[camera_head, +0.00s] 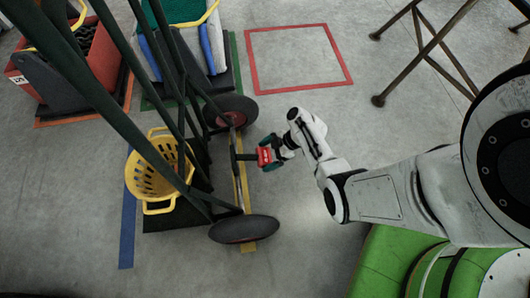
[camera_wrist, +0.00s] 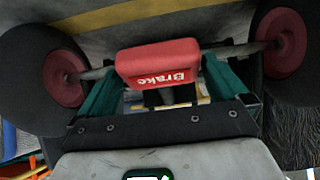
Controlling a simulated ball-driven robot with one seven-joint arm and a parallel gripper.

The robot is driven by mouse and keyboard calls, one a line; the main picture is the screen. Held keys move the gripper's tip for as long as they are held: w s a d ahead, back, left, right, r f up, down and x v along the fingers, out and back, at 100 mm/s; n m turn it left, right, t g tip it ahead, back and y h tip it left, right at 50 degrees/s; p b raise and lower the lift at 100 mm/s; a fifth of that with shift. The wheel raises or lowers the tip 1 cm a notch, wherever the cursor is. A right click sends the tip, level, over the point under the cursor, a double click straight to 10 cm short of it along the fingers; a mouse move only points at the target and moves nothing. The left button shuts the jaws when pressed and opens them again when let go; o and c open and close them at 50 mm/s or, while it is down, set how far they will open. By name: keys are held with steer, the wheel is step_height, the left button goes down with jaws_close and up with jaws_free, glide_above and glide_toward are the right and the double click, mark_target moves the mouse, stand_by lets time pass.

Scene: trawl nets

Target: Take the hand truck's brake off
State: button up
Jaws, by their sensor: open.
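The hand truck (camera_head: 92,90) has a dark green tube frame and two black wheels with red hubs. Its red brake pedal (camera_head: 264,156) sits between the wheels on the axle side. In the wrist view the pedal (camera_wrist: 158,62), marked "Brake", fills the upper middle, with the axle behind it. My gripper (camera_head: 272,158) is at the pedal. Its teal fingers (camera_wrist: 160,78) are open, one on each side of the pedal. I cannot tell whether they touch it. The pedal's underside is partly hidden.
A yellow basket (camera_head: 150,182) rides on the hand truck. A red crate (camera_head: 90,62) and another load stand at the upper left. A red floor square (camera_head: 252,60) is empty. Brown metal legs (camera_head: 440,50) stand at the upper right. The floor below my arm is mostly clear.

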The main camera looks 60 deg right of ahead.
steer(key=shift+w+a+f, duration=0.3)
steer(key=shift+w+f, duration=0.05)
steer(key=shift+f, duration=0.1)
steer(key=shift+c, duration=0.5)
steer(key=c, duration=1)
steer(key=shift+r, duration=0.15)
